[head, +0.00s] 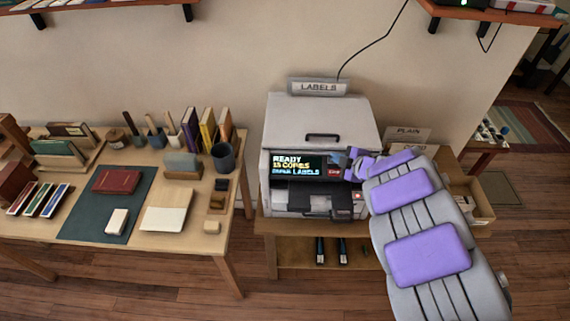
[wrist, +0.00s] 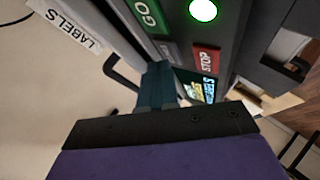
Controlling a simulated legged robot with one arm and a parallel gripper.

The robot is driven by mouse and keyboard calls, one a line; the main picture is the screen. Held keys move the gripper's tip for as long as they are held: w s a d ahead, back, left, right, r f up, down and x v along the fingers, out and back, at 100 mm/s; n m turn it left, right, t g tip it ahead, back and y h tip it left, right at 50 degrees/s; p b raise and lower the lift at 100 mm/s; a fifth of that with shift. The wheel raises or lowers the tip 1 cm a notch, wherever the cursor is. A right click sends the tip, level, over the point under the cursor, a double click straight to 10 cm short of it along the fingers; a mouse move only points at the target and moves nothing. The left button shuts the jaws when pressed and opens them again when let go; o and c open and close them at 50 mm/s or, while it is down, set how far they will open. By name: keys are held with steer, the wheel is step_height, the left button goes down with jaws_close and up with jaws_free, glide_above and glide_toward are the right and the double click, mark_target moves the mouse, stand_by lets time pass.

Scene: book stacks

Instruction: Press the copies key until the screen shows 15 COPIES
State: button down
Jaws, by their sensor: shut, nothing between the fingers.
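The printer (head: 320,122) stands on a low wooden stand. Its screen (head: 296,166) reads READY, 15 COPIES and a drawer line ending in LABELS. The screen also shows, tilted and partly hidden, in the wrist view (wrist: 200,90). My gripper (head: 352,160) is at the printer's front, just right of the screen, shut and empty. In the wrist view its fingers (wrist: 158,75) are together near the green GO key (wrist: 146,12) and the red STOP key (wrist: 207,60). I cannot tell whether they touch the panel. I see no key labelled copies.
A round white light (wrist: 203,10) with a green rim glows on the panel. A LABELS sign (head: 318,87) is above the printer. The desk (head: 215,240) at left holds books and stationery. A PLAIN sign (head: 408,134) and an open box (head: 480,205) are at right.

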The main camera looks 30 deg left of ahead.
steer(key=shift+s+r, duration=0.1)
steer(key=shift+r, duration=0.35)
steer(key=shift+d+p, duration=0.1)
steer(key=shift+p, duration=0.2)
steer(key=shift+s+d+r+p, duration=0.15)
steer(key=shift+s+r+p, duration=0.1)
steer(key=shift+r+p, duration=0.6)
steer(key=shift+s+d+r+p, duration=0.15)
steer(key=shift+s+r+p, duration=0.15)
steer(key=shift+r+p, duration=0.5)
steer(key=shift+s+d+r+p, duration=0.2)
steer(key=shift+r+p, duration=0.25)
steer(key=shift+r, duration=0.7)
